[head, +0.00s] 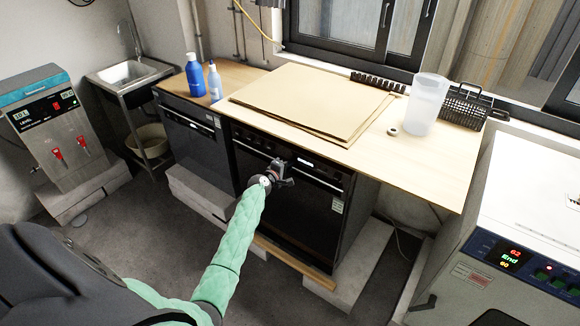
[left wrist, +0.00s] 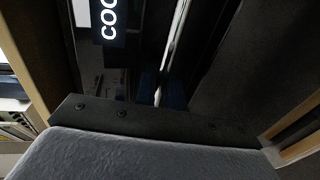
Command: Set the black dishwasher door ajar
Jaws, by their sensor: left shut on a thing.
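A black front-opening appliance (head: 310,215) stands under the wooden worktop in the head view, with a pale handle bar across the top of its door. Its door looks shut or nearly so. My left gripper (head: 280,173) is at the handle bar near the door's upper middle, shut on what appears to be that bar. The left wrist view shows a bright bar (left wrist: 176,45) against dark surfaces; the fingertips are hard to make out there. My right gripper is not in view.
Pale blocks (head: 352,275) stand low around the appliance. A white machine (head: 515,235) is at the right, a dispenser (head: 60,140) at the left. Grey floor lies in front.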

